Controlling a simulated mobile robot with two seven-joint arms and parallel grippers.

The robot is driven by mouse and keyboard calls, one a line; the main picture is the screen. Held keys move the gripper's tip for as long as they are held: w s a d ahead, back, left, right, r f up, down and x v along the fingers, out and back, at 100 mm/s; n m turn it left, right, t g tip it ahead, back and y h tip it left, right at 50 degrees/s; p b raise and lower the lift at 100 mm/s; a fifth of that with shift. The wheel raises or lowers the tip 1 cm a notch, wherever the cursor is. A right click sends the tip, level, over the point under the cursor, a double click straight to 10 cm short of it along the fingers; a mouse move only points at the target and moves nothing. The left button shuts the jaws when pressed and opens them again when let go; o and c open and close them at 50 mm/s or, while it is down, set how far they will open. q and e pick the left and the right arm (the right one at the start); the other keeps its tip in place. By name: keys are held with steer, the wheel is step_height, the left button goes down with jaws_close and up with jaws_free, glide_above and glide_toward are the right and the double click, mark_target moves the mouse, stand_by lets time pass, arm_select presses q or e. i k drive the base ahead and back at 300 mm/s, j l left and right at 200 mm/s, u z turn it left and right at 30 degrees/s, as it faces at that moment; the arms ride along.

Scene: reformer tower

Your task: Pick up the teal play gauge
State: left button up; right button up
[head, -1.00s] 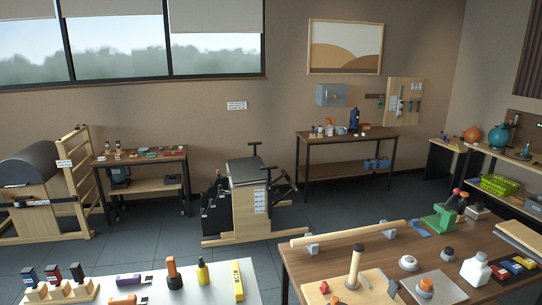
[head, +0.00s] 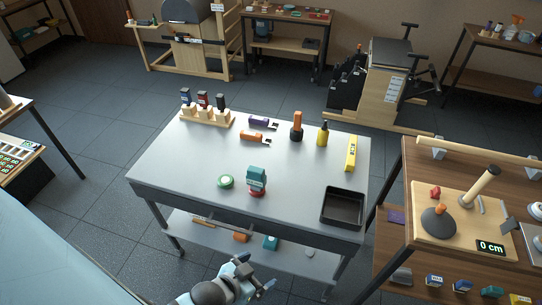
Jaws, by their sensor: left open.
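A teal upright piece (head: 257,178) with a dark red foot stands near the front middle of the light grey table (head: 200,165); it looks like the teal play gauge. A second teal piece (head: 270,242) lies on the table's lower shelf, partly hidden under the top. My left gripper (head: 257,272) is open and empty at the bottom of the head view, in front of the table and apart from both teal pieces. My right gripper is not in view.
A green ring (head: 226,182) lies left of the upright teal piece, and a black tray (head: 343,208) is at the right front corner. Orange (head: 296,126) and yellow (head: 322,134) upright pieces stand behind. A wooden table (head: 415,165) stands close on the right.

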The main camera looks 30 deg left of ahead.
mark_target(256, 177)
steer(key=u, duration=1.05)
